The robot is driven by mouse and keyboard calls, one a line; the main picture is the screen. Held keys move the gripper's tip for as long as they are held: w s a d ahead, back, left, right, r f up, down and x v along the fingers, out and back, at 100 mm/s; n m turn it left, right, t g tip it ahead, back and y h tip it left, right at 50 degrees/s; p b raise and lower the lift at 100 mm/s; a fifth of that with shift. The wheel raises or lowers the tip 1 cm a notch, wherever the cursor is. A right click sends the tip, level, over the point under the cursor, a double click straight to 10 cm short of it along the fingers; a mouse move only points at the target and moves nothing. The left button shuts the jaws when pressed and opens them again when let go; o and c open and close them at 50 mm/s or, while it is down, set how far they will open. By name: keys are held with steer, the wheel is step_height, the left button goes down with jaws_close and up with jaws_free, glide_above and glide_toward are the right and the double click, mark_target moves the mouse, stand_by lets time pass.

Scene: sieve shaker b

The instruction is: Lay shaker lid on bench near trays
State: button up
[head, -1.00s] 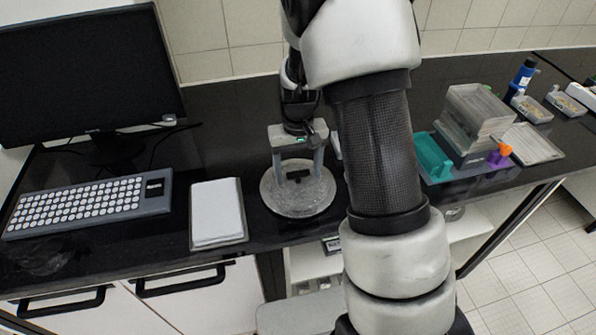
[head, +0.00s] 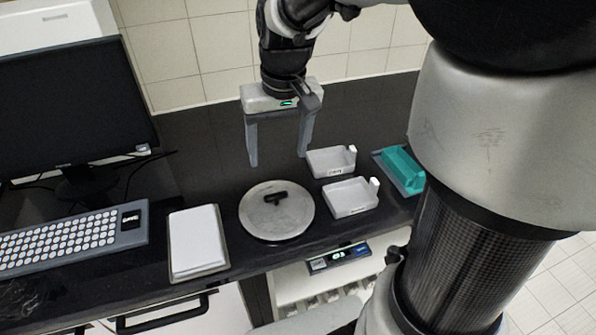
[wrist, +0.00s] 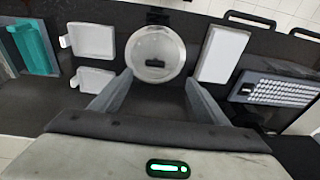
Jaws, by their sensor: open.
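The shaker lid (head: 262,222) is a round, flat, metallic disc with a black handle across its middle. It lies flat on the black bench (head: 190,150), left of two small white trays (head: 332,161) (head: 350,198). My gripper (head: 278,160) is open and empty, raised above and behind the lid, apart from it. In the wrist view the lid (wrist: 153,68) with its dark handle shows beyond the open fingertips (wrist: 158,85), with the trays (wrist: 92,40) to its left.
A white pad (head: 197,241) and a keyboard (head: 75,240) lie left of the lid, with a monitor (head: 70,105) behind. A teal holder (head: 403,170) stands right of the trays. A device with a display (head: 340,257) sits below the bench edge.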

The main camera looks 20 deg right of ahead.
steer(key=s+r+t, duration=0.2)
steer(key=s, duration=0.5)
steer(key=s+r+t, duration=0.1)
steer(key=s+r, duration=0.2)
steer(key=s, duration=0.4)
steer(key=shift+s+r+t, duration=0.35)
steer(key=shift+s+t, duration=0.05)
steer(key=shift+d, duration=0.15)
